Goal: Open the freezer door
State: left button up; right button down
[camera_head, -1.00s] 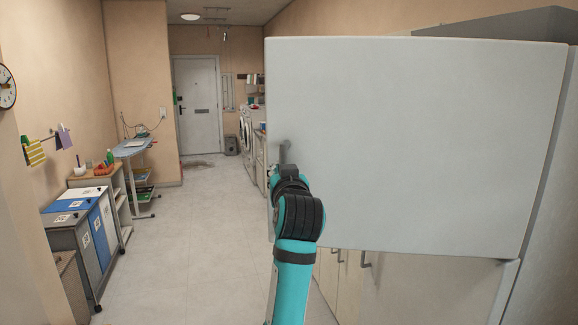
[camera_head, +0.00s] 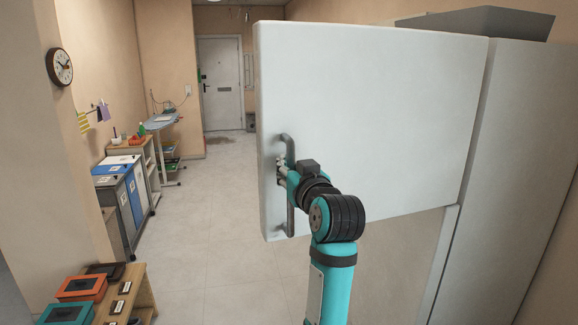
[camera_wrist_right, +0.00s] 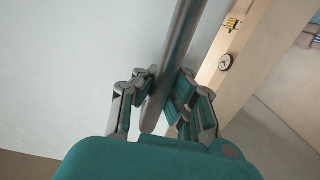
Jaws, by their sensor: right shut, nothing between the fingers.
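The freezer door (camera_head: 385,110) is a large white upper panel with its hinge side at the right. It stands swung out from the cabinet, and its left edge thickness shows. A grey vertical handle (camera_head: 289,215) is near its left edge; the bar also shows in the wrist view (camera_wrist_right: 183,40). My right gripper (camera_head: 281,170) is at the middle of the handle and shut. In the wrist view my right fingers (camera_wrist_right: 163,98) appear on either side of the bar, and I cannot tell how they touch it. My left gripper is not in view.
The cabinet side (camera_head: 510,150) stands at the right, with a grey box (camera_head: 490,20) on top. Recycling bins (camera_head: 120,195) and a low wooden shelf (camera_head: 125,295) with small boxes line the left. The tiled floor (camera_head: 225,240) between is clear, leading to a white door (camera_head: 220,85).

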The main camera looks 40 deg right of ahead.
jog(key=shift+s+r, duration=0.2)
jog(key=shift+r, duration=0.05)
jog(key=shift+w, duration=0.1)
jog(key=c, duration=1.3)
grip_release()
jog(key=shift+a+f, duration=0.1)
jog(key=shift+a, duration=0.05)
jog(key=shift+o, duration=0.3)
jog(key=shift+f, duration=0.15)
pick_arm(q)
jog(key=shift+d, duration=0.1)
pick_arm(e)
jog(key=v, duration=0.7)
jog(key=shift+s, duration=0.3)
